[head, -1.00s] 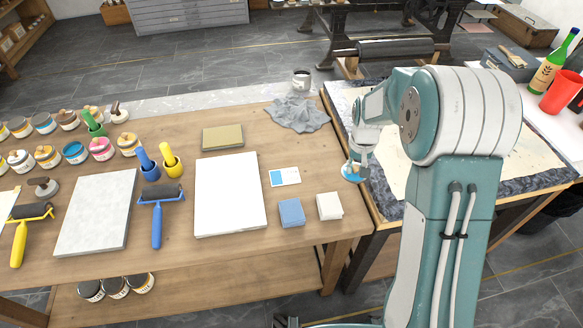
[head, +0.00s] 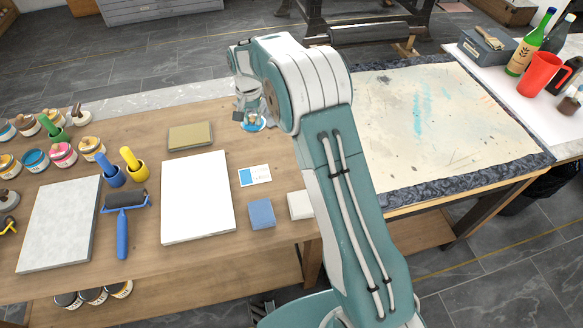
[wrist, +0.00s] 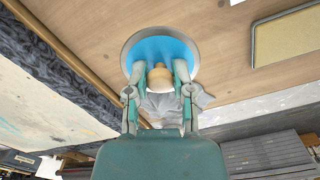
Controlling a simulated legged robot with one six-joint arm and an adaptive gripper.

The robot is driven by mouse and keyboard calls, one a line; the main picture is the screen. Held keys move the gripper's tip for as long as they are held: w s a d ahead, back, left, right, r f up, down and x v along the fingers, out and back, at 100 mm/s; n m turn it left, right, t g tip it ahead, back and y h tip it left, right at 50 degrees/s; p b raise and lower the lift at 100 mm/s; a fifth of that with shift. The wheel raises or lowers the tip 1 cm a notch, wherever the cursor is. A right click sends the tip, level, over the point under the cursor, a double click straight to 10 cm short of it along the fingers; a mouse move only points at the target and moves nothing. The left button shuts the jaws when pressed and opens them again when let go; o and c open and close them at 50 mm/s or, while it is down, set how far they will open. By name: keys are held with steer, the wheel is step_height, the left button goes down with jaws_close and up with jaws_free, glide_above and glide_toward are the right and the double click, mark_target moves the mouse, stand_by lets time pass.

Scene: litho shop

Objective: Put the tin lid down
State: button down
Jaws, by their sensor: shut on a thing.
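The tin lid is a round disc, blue with a silvery rim. In the wrist view the lid (wrist: 190,45) lies just beyond my fingertips, with bare wood behind it. My gripper (wrist: 160,75) is shut on it, its fingers either side of a tan rounded piece at the lid's near edge. In the head view my gripper (head: 250,112) points down at the back right of the wooden table (head: 150,260), and the lid (head: 256,126) shows partly beneath it. I cannot tell whether the lid touches the wood.
An olive box (head: 190,136) lies left of my gripper. A white slab (head: 197,200), a blue-and-white card (head: 254,175) and a blue block (head: 261,213) lie nearer. Several ink tins stand at left. Bare wood surrounds the lid.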

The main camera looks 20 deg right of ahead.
steer(key=s+d+f, duration=0.8)
steer(key=d+f, duration=0.1)
steer(key=shift+s+d, duration=0.2)
steer(key=shift+s, duration=0.2)
steer(key=f, duration=0.3)
steer(key=shift+s+d+f, duration=0.15)
steer(key=shift+s+d, duration=0.1)
steer(key=shift+a+f, duration=0.15)
steer(key=shift+f, duration=0.1)
steer(key=shift+c, duration=2.4)
jaws_free()
